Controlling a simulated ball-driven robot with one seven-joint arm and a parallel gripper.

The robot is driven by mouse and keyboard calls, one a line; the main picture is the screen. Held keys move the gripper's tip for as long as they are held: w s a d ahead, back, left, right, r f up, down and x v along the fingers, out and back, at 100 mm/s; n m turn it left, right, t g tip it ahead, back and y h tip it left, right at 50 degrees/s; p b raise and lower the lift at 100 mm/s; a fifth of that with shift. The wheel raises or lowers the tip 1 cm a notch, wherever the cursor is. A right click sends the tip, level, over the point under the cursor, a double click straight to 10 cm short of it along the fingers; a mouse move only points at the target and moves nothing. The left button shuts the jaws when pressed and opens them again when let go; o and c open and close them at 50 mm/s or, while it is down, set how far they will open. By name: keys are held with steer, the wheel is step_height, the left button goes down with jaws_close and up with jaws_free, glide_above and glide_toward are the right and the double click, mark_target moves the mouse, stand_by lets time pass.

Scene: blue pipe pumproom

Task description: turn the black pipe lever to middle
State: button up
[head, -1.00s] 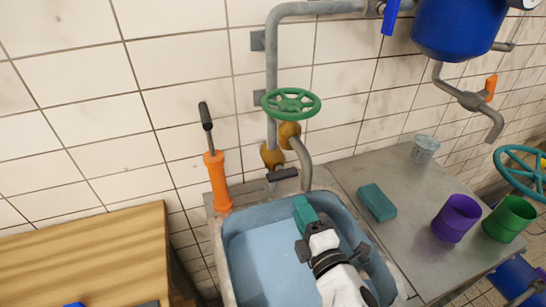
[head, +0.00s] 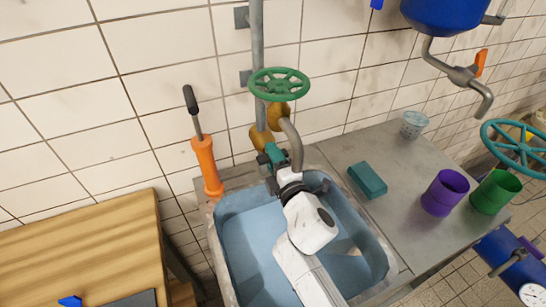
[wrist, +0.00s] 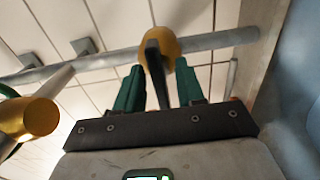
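The black pipe lever (wrist: 156,72) hangs from a yellow valve body (wrist: 160,45) on a grey pipe in the wrist view. My gripper (wrist: 158,85) has two green fingers, open, one on each side of the lever. The lever stands closer to the left finger; I cannot tell whether they touch. A gap shows to the right finger. In the head view my gripper (head: 272,156) is at the lower pipe, and the lever is hidden behind it or too small to tell.
A blue sink (head: 240,245) lies below my arm. A green handwheel (head: 279,84) sits above the gripper, and an orange pump (head: 207,165) stands to its left. A second yellow fitting (wrist: 28,118) is at the left in the wrist view. A teal block (head: 367,180) lies on the counter.

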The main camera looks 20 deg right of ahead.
steer(key=shift+w, duration=0.1)
steer(key=shift+c, duration=0.2)
jaws_close()
stand_by(0.4)
steer(key=m+b, duration=0.1)
steer(key=m, duration=0.2)
steer(key=shift+f+m+b, duration=0.15)
steer(key=shift+m+b, duration=0.15)
steer(key=shift+m, duration=0.1)
steer(key=m+b, duration=0.2)
steer(key=m, duration=0.2)
steer(key=shift+m, duration=0.4)
steer(key=shift+b, duration=0.3)
steer(key=shift+o, duration=0.2)
jaws_free()
